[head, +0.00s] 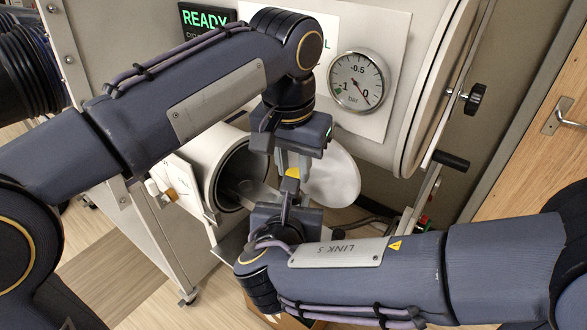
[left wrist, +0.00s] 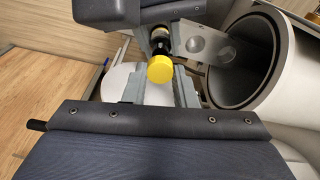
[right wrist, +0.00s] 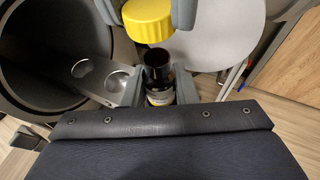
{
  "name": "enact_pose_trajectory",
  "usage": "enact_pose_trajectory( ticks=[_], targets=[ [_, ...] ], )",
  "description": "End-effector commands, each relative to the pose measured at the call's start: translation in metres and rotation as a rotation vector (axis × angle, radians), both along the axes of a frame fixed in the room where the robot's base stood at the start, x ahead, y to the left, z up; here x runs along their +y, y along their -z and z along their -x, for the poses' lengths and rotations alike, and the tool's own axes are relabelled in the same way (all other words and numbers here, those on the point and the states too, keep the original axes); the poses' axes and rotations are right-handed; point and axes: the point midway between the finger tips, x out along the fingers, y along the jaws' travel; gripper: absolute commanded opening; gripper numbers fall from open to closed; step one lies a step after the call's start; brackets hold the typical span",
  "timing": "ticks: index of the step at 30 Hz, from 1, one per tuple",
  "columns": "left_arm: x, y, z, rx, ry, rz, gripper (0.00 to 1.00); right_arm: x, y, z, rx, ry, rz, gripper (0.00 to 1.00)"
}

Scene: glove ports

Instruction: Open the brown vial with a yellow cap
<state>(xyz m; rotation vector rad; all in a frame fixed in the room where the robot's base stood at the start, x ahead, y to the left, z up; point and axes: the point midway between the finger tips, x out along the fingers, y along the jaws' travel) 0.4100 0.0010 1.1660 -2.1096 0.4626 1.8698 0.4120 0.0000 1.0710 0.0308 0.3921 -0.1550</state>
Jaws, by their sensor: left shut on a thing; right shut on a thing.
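The yellow cap (head: 292,172) is between the fingers of my left gripper (head: 291,168), which is shut on it. The cap also shows in the left wrist view (left wrist: 160,70) and the right wrist view (right wrist: 148,20). The brown vial (right wrist: 157,76) has a pale label and stands between the fingers of my right gripper (right wrist: 155,88), shut on its body. In the right wrist view the vial's dark neck is bare, and the cap is above it, seemingly apart with a small gap. The vial's upper part shows behind the cap in the left wrist view (left wrist: 160,36).
An open round port (head: 243,172) is left of the grippers, with a metal tray with round holes (right wrist: 92,72) at its mouth. A white round door (head: 335,180) hangs open to the right. A pressure gauge (head: 358,80) and READY display (head: 206,18) are on the wall behind.

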Motion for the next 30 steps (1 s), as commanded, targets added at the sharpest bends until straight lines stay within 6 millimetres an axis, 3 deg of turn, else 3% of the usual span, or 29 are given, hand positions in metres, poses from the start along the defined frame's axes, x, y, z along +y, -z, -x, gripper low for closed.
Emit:
enact_pose_trajectory(
  ticks=[6, 14, 15, 19, 30],
  targets=[
    [0.000, -0.025, 0.000, -0.002, 0.000, 0.002, 0.00, 0.000, 0.000, 0.000, 0.000, 0.000, 0.000, 0.00],
    [0.000, -0.027, 0.000, 0.000, 0.001, 0.000, 0.00, 0.000, 0.000, 0.000, 0.000, 0.000, 0.000, 0.00],
    [0.000, -0.027, 0.000, 0.000, 0.000, 0.000, 0.00, 0.000, 0.000, 0.000, 0.000, 0.000, 0.000, 0.31],
    [0.000, -0.027, 0.000, 0.000, 0.000, 0.000, 0.00, 0.000, 0.000, 0.000, 0.000, 0.000, 0.000, 0.48],
    [0.000, -0.027, 0.000, 0.000, 0.000, 0.000, 0.00, 0.001, -0.002, 0.004, -0.001, -0.001, -0.001, 0.51]
  ],
)
